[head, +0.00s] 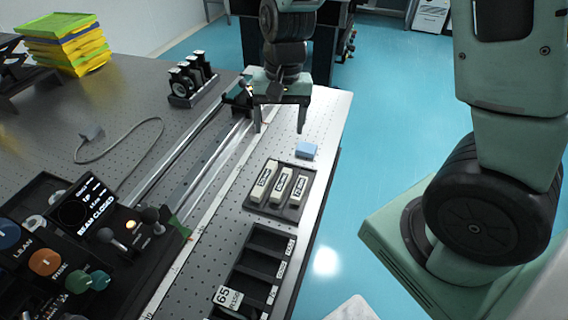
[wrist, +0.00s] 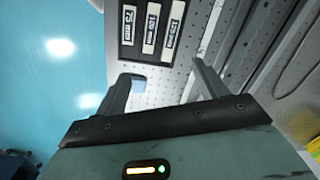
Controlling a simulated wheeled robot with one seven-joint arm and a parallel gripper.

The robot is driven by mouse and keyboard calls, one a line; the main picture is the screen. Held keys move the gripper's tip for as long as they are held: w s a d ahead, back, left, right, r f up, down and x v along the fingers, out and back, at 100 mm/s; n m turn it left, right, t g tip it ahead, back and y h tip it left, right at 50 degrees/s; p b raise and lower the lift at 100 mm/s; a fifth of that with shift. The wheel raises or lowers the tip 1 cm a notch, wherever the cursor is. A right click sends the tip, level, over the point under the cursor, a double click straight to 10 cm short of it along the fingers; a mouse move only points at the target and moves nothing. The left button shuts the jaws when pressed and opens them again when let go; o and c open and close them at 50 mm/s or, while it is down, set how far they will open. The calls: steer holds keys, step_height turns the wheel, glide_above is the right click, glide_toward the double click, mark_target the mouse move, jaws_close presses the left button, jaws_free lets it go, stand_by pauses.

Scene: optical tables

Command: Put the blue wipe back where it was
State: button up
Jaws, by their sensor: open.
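The blue wipe (head: 307,150) is a small light-blue block lying on the perforated optical table (head: 222,205), near its right edge and just beyond the tray of labelled cases. In the wrist view the wipe (wrist: 139,84) shows beside the left finger, which partly hides it. My gripper (head: 280,122) is open and empty above the table, beyond the wipe and to its left in the head view. In the wrist view the gripper's (wrist: 164,70) fingers are spread apart with bare table between them.
A black tray (head: 251,205) holds 3 white labelled cases, and a dark slotted rack (head: 236,272) stands nearer. A metal rail (head: 205,150) runs along the left. Mounted optics (head: 190,78), a grey cable (head: 148,128) and a control panel reading "BEAM CLOSED" (head: 88,212) are further left.

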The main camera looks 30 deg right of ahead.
steer(key=s+a+r+n, duration=0.3)
steer(key=s+a+n, duration=0.3)
steer(key=s, duration=0.3)
steer(key=s+a+r+n, duration=0.3)
steer(key=s+a+n, duration=0.3)
steer(key=s, duration=0.4)
steer(key=shift+s+a+r+n, duration=0.2)
steer(key=shift+s+a+n, duration=0.15)
steer(key=shift+n, duration=0.35)
steer(key=shift+w, duration=0.1)
